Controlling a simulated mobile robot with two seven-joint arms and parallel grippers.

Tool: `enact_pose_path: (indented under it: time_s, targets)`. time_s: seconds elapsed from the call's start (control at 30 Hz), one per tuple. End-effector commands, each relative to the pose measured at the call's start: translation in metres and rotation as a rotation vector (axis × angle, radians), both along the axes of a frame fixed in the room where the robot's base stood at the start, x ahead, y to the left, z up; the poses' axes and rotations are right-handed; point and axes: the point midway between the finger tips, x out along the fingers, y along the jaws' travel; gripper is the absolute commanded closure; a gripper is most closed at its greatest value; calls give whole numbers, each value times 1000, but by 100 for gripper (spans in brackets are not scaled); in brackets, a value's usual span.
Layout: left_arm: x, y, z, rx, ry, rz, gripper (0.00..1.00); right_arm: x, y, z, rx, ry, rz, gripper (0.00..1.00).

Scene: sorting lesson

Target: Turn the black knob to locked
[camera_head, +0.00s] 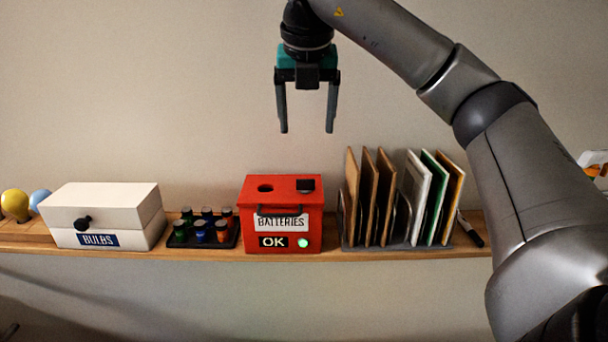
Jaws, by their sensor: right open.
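A red box (255,230) labelled BATTERIES stands on the wooden shelf, with a round hole and a small black block-shaped knob (306,185) on its top. Its front shows a dark handle, an OK sign and a lit green light. I cannot read a locked mark at either knob. My right gripper (307,130) points down, open and empty, above the red box and apart from it. My left gripper is not in view.
A black tray (203,243) of several batteries sits between the boxes. A rack (350,242) of upright panels stands close right of the red box, with a marker (470,231) beside it. Yellow (15,204) and blue (39,198) bulbs are far left. The shelf (390,254) is narrow.

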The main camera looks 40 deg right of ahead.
Motion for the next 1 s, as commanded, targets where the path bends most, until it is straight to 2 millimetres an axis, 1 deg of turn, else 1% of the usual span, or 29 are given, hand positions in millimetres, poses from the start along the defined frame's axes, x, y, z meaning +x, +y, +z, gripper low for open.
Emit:
enact_pose_path:
  time_s: [0.03,0.5,0.7,0.8,0.9,1.0]
  targets:
    - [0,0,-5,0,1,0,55,2,-1,-9,2,4,1,20]
    - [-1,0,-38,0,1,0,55,21,-17,-73,3,6,4,20]
    - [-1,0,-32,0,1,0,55,33,-28,-106,2,7,2,20]
    - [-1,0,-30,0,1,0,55,37,-31,-119,3,3,2,20]
    - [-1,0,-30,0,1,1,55,40,-33,-128,2,3,3,20]
    - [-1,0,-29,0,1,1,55,42,-35,-133,2,1,4,20]
